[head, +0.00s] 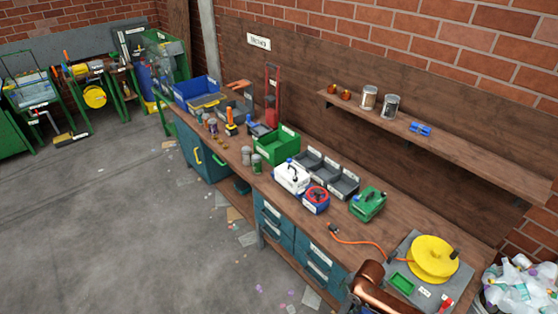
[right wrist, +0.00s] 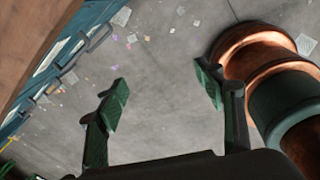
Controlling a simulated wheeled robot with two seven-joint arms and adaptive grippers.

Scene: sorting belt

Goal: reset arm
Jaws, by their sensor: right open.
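My right gripper (right wrist: 162,88) shows in the right wrist view with its two dark green fingers spread wide apart. Nothing is between the fingers; only grey floor shows behind them. A copper and dark green part of my own arm fills the right side of that view. In the head view a copper link of my arm comes in at the bottom, by the front edge of the workbench (head: 300,225); no gripper shows there. My left gripper is in neither view.
The bench holds a yellow reel (head: 433,259), a green case (head: 368,204), a white box (head: 292,177) and a green bin (head: 277,146). A shelf (head: 460,150) hangs above. Clear bags (head: 520,285) lie at the right. The floor (head: 130,230) at left is open, with scattered litter.

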